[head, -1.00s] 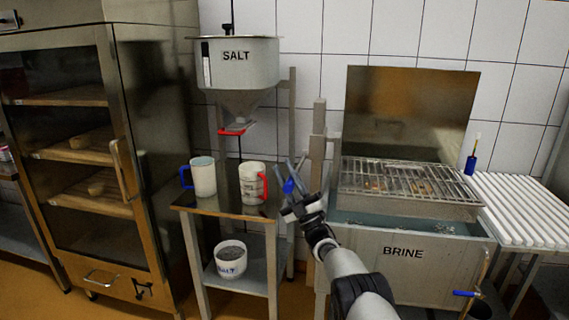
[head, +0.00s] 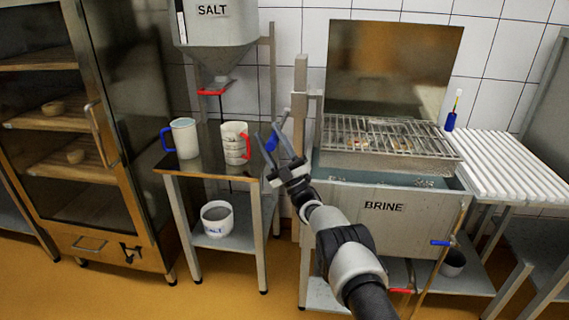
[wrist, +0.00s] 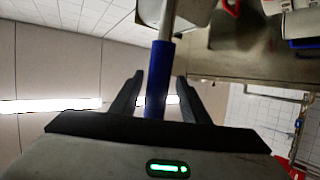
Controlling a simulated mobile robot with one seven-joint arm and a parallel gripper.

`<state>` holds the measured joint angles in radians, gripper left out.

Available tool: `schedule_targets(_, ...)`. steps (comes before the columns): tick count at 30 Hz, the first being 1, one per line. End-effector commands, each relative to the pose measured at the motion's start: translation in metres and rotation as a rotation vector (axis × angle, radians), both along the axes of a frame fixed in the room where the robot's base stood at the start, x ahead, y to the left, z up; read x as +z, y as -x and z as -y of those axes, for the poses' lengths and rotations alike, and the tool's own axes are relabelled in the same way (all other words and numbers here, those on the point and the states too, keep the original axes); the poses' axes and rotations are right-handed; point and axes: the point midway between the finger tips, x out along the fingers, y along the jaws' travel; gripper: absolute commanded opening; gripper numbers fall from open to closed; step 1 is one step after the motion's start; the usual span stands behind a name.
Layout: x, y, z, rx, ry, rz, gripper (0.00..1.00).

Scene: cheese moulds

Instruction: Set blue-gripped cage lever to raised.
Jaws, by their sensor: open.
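The blue grip (head: 271,143) of the cage lever shows between the fingers of my gripper (head: 267,129), left of the brine tank. In the wrist view the blue grip (wrist: 155,75) stands between the two dark fingers of my gripper (wrist: 159,77), and its grey rod runs up out of the picture. The fingers are apart, with a gap on each side of the grip. The wire cage (head: 388,157) sits above the brine tank (head: 395,222), beside a grey upright post (head: 300,95). The lever's joint with the post is hard to make out.
A small table (head: 210,166) at left carries a blue-handled mug (head: 185,138) and a red-handled mug (head: 234,142) close to my gripper. The salt hopper (head: 215,40) hangs above. A white slatted rack (head: 510,170) stands at right. Blue and red valve handles sit low on the tank.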

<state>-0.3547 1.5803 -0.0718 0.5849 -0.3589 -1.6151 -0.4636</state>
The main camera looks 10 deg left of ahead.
Motion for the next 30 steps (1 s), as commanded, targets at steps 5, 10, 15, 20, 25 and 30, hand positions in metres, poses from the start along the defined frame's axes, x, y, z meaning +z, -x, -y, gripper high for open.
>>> schedule_targets(5,-0.032,0.012,0.024,-0.003,0.004,-0.005,0.42)
schedule_targets(10,-0.066,0.026,0.047,-0.002,0.003,-0.004,0.42)
schedule_targets(15,-0.095,0.038,0.067,-0.002,0.003,-0.004,0.42)
schedule_targets(20,-0.113,0.045,0.08,-0.002,0.003,-0.003,0.42)
schedule_targets(25,-0.121,0.049,0.085,-0.002,0.003,-0.002,0.42)
schedule_targets(30,-0.121,0.05,0.086,-0.001,0.003,-0.001,0.42)
